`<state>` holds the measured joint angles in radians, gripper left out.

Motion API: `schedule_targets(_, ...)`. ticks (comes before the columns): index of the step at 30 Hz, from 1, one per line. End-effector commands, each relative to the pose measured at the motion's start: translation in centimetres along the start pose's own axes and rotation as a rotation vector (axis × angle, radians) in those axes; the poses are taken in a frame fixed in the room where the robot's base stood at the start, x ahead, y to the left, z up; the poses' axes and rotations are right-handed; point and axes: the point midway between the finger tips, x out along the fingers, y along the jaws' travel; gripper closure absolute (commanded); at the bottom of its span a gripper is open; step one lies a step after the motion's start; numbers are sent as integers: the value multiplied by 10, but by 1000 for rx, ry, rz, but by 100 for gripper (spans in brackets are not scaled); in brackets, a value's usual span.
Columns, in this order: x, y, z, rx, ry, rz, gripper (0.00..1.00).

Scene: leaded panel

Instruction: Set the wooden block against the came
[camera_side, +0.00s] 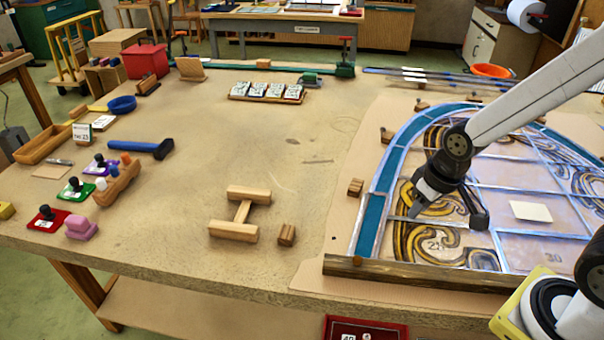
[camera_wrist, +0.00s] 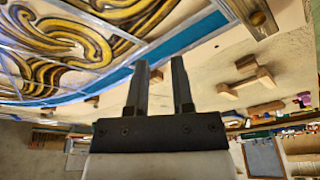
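Small wooden blocks lie near the panel: one (camera_side: 286,235) on the table left of the wooden rail's end, another (camera_side: 356,187) beside the panel's curved left edge. I cannot tell which is the task's block. The leaded panel (camera_side: 510,172) has blue border glass, swirled amber pieces and silvery came lines (camera_side: 462,181) between bare areas. My gripper (camera_side: 416,208) is above the panel's left part, apart from both blocks. In the wrist view, my gripper's (camera_wrist: 159,70) two dark fingers stand apart with nothing between them.
An H-shaped wooden piece (camera_side: 240,214) lies on the open table. A dark wooden rail (camera_side: 415,274) runs along the panel's front edge. Several small blocks stand around the panel's rim. Loose strips (camera_side: 425,77) lie behind.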

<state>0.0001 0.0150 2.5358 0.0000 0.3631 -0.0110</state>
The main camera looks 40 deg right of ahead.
Motion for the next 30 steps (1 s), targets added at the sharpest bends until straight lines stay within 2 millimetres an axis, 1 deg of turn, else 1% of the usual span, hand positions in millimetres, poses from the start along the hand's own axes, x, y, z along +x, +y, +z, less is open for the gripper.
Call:
schedule_targets(1, 1, 0, -5, -7, -3, 0, 89)
schedule_targets(2, 1, 0, -9, -12, -5, 0, 98)
schedule_targets(3, 1, 0, -14, -20, -10, 0, 100)
schedule_targets(5, 2, 0, -25, -37, -16, 0, 100)
schedule_targets(8, 4, 1, -46, -71, -31, -1, 100)
schedule_targets(14, 12, 2, -94, -153, -67, -6, 100)
schedule_targets(21, 24, 3, -148, -254, -111, -15, 100)
schedule_targets(30, 44, 5, -206, -380, -163, -33, 100)
